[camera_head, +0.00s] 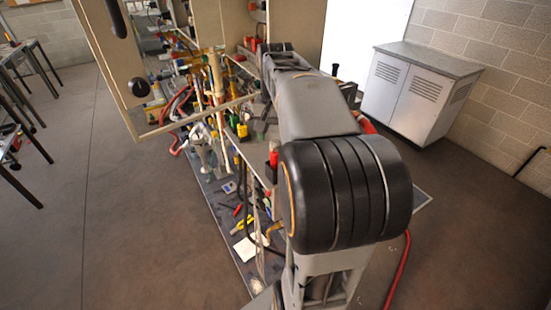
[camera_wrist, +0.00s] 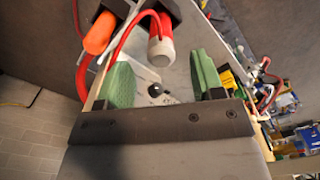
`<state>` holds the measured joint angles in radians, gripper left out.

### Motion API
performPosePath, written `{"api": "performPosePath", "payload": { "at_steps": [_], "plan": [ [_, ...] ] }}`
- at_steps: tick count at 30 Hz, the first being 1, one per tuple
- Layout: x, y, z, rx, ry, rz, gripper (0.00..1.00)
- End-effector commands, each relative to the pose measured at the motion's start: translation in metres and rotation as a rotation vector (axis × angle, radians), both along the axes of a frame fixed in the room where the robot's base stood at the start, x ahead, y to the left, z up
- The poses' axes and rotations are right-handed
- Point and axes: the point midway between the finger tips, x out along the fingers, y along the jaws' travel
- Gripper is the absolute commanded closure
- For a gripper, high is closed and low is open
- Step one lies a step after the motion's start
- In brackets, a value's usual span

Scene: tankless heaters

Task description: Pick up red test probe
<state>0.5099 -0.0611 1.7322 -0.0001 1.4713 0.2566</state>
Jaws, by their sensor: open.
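In the wrist view my gripper (camera_wrist: 163,80) is open, its two green finger pads apart with no object clearly held between them. A red cylindrical piece with a pale end (camera_wrist: 160,42) shows just beyond the gap between the pads; it looks like the red test probe, but I cannot be sure. A thin red cable (camera_wrist: 120,42) curves beside it to the left. In the head view my own arm hides the gripper and the spot in front of it.
An orange handle (camera_wrist: 99,34) lies close to the left pad. In the head view, shelves crowded with tools (camera_head: 215,100) stand left of my arm, with a cable and loose tools on the lower board (camera_head: 222,205). A grey cabinet (camera_head: 415,90) stands at the back right.

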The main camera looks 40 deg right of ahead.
Motion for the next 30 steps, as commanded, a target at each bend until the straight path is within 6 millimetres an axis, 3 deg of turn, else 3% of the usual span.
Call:
{"api": "performPosePath", "payload": {
  "at_steps": [5, 17, 26, 30],
  "plan": [
    [0.000, 0.000, -0.008, 0.001, 0.001, 0.001, 0.39],
    [0.002, -0.001, -0.054, 0.001, 0.001, 0.001, 0.39],
    [0.002, -0.001, -0.058, -0.001, -0.001, 0.001, 0.39],
    [0.002, -0.001, -0.058, -0.001, -0.001, 0.001, 0.50]
  ]
}}
